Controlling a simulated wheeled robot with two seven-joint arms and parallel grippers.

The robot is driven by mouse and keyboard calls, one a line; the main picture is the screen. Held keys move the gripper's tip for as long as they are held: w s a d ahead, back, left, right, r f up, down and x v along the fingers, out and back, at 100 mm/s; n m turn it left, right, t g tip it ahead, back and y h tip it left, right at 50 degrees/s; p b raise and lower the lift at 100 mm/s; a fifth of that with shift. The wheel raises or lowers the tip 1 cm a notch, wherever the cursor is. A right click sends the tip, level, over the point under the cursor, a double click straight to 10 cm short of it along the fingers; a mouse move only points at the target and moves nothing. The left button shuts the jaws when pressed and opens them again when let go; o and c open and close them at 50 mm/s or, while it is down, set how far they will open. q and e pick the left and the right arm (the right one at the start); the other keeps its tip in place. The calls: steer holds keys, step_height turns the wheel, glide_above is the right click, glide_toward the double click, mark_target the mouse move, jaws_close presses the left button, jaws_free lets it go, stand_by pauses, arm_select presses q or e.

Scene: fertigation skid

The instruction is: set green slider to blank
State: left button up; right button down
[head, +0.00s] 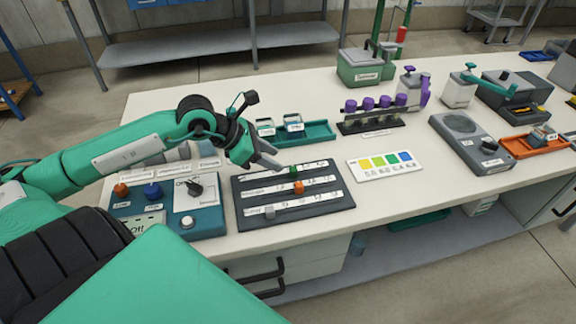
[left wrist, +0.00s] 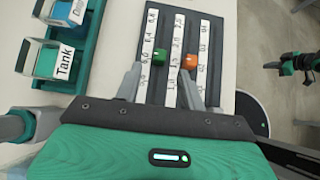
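The dark slider panel (head: 335,206) lies on the table with three white scale strips. The green slider knob (head: 293,172) sits on the far strip, right of its middle. The wrist view shows the green knob (left wrist: 159,56) just ahead of and between my left gripper's fingers (left wrist: 160,78). These fingers are apart and nothing is held. In the head view my left gripper (head: 268,160) is low over the panel's far edge, left of the green knob. Marks on the strips are numbers; I cannot make out a blank mark. My right gripper (left wrist: 287,65) seems to show small at the wrist view's right edge.
An orange knob (head: 299,188) and a grey knob (head: 270,212) sit on the other strips. A blue control box (head: 203,221) stands left of the panel. A teal tray (head: 315,133) with labelled blocks lies behind; a colour chart (head: 386,165) lies right.

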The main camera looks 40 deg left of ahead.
mark_target(292, 168)
arm_select(q)
steer(key=shift+x, duration=3.05)
jaws_close()
